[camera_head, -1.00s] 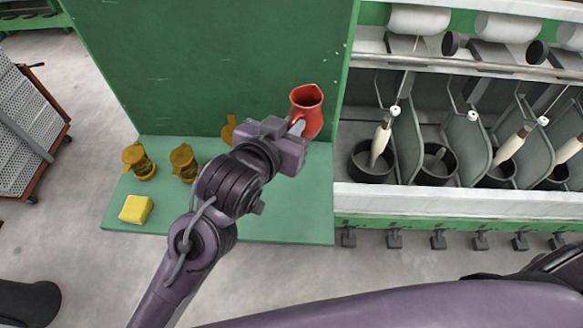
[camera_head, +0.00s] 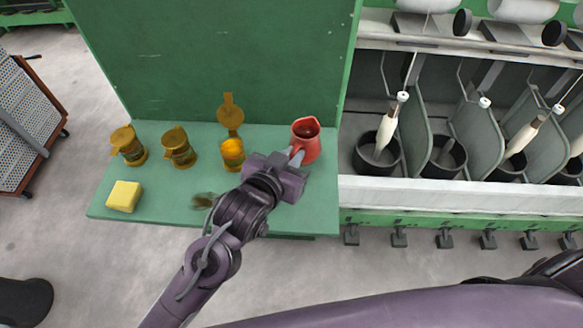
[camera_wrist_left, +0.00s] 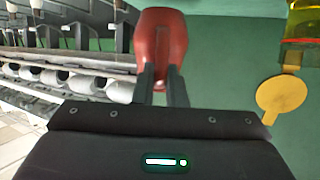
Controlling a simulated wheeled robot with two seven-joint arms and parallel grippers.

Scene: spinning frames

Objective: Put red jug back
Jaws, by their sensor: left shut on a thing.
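The red jug (camera_head: 308,142) is at the right end of the green shelf (camera_head: 300,222), close to the green back panel. It looks upright, with its open mouth up. My left gripper (camera_head: 297,157) is shut on the jug's near side, probably at the handle. In the left wrist view the jug (camera_wrist_left: 162,40) shows between and beyond the two fingers (camera_wrist_left: 162,85). I cannot tell whether the jug's base touches the shelf. My right gripper is not in view.
An amber jar (camera_head: 232,154) with its yellow lid open stands left of the jug. Two more lidded amber jars (camera_head: 179,146) (camera_head: 129,146) and a yellow block (camera_head: 124,196) are further left. Spinning machine bays with black pots (camera_head: 377,153) are at right.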

